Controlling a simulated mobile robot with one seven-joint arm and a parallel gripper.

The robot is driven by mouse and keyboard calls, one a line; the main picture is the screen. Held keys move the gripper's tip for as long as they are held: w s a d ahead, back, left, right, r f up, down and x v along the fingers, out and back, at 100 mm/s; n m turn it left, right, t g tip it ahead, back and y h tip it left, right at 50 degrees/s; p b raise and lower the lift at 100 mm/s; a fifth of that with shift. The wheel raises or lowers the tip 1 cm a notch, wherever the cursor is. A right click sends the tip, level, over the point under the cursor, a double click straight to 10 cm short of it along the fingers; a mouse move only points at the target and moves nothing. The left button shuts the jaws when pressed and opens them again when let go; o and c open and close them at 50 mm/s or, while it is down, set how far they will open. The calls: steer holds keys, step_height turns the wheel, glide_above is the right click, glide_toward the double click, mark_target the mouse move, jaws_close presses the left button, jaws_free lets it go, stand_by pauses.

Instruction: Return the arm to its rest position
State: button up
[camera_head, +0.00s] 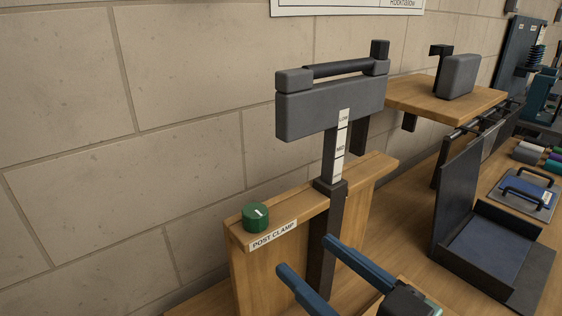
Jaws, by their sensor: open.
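My gripper (306,256) is at the bottom centre of the head view. Its two blue fingers point up and left and are spread apart. No object shows held between them. The black post (320,255) of the clamp stand is close to the fingertips in the picture; I cannot tell the gap in depth. The rest of my arm is mostly below the picture's edge, so its pose is hidden.
A grey padded head (330,108) with a black handle tops the post. A wooden "POST CLAMP" block (260,265) carries a green knob (255,217). A dark open box (490,250) stands at right, near a blue handled pad (528,190). A stone wall (180,80) closes the back.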

steer(key=w+a+r+m+t+h+p, duration=0.1)
steer(key=w+r+m+t+h+p, duration=0.15)
steer(key=r, duration=0.55)
steer(key=w+a+r+m+t+h+p, duration=0.1)
steer(key=w+a+r+t+h+p, duration=0.15)
steer(key=r, duration=0.65)
steer(key=s+a+r+m+t+h+p, duration=0.1)
steer(key=s+r+t+h, duration=0.1)
steer(key=r, duration=0.8)
steer(key=s+a+r+m+t+h+p, duration=0.2)
steer(key=s+r+t, duration=0.3)
steer(key=r, duration=0.6)
steer(key=shift+s+a+h, duration=0.15)
steer(key=shift+s+h, duration=0.1)
steer(key=shift+h, duration=0.25)
